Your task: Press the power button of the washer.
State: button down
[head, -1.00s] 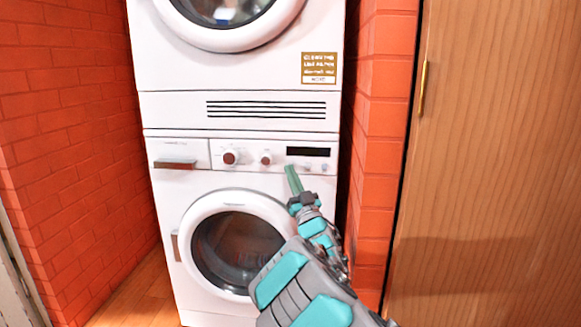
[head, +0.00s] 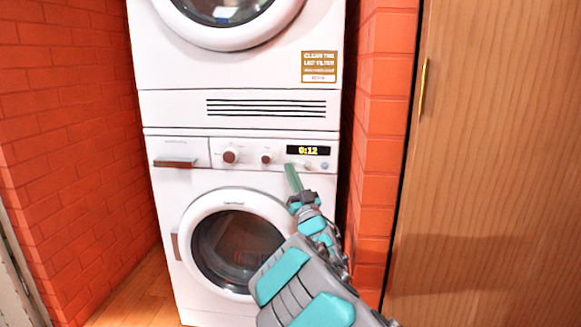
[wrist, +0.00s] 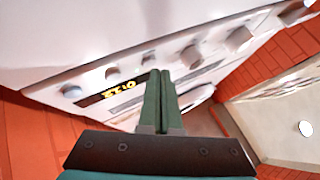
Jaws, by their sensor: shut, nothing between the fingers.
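The washer (head: 170,215) is the lower white machine, with a round glass door. Its display (head: 307,150) is lit and reads 0:12; it also shows upside down in the wrist view (wrist: 118,91). Small round buttons sit under the display; the rightmost button (head: 325,166) looks bluish, and it appears at the left in the wrist view (wrist: 72,91). I cannot read which one is the power button. My gripper (head: 289,166) is shut and empty, its green fingers pointing at the panel beside the leftmost button (wrist: 148,58). I cannot tell whether the tips touch.
A second white machine (head: 180,60) is stacked above. Two knobs (head: 230,155) and a drawer handle (head: 175,162) lie left of the display. Orange brick walls (head: 70,150) stand on both sides, and a wooden door (head: 490,150) is at the right.

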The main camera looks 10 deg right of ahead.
jog(key=shift+s+a, duration=0.15)
jog(key=shift+s, duration=0.1)
jog(key=s+b, duration=0.1)
jog(key=s, duration=0.1)
jog(key=s+a, duration=0.1)
jog(key=s+b, duration=0.1)
jog(key=s, duration=0.1)
jog(key=shift+s+a+b, duration=0.35)
jog(key=shift+d, duration=0.1)
dwell(0.3)
